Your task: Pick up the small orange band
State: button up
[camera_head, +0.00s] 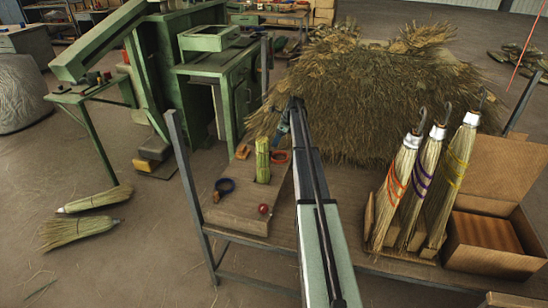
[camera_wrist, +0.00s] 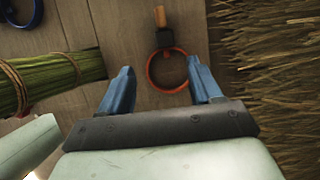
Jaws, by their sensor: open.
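The small orange band (camera_head: 279,152) is a thin red-orange ring on the wooden board, just right of an upright straw bundle. In the wrist view the orange band (camera_wrist: 149,71) lies on the planks, with a dark collar and a short wooden peg (camera_wrist: 160,16) at its far edge. My gripper (camera_wrist: 160,66) is open, its two blue fingers on either side of the band in the picture. No contact shows, and the height gap cannot be told. In the head view my gripper (camera_head: 283,126) shows above and behind the board, partly hidden by my arm.
The green straw bundle (camera_wrist: 50,74) stands close left of my fingers. A dark blue ring (camera_head: 225,186) and a red ball (camera_head: 264,209) are on the board (camera_head: 238,222). A large straw heap (camera_head: 375,90) is behind and right. Several brooms (camera_head: 400,185) stand beside a cardboard box (camera_head: 490,262).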

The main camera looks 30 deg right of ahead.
send_over(270, 152)
jog(key=s+d, duration=0.1)
jog(key=s, duration=0.2)
jog(key=f, duration=0.4)
jog(key=shift+w+f, duration=0.2)
jog(key=shift+f, duration=0.05)
jog(key=shift+w+a+f, duration=0.1)
jog(key=shift+w+f, duration=0.3)
jog(key=shift+f, duration=0.25)
jog(key=shift+x, duration=1.9)
jog(key=shift+w, duration=0.15)
jog(key=shift+c, duration=0.2)
jog(key=c, duration=1.1)
jog(key=shift+r, duration=0.1)
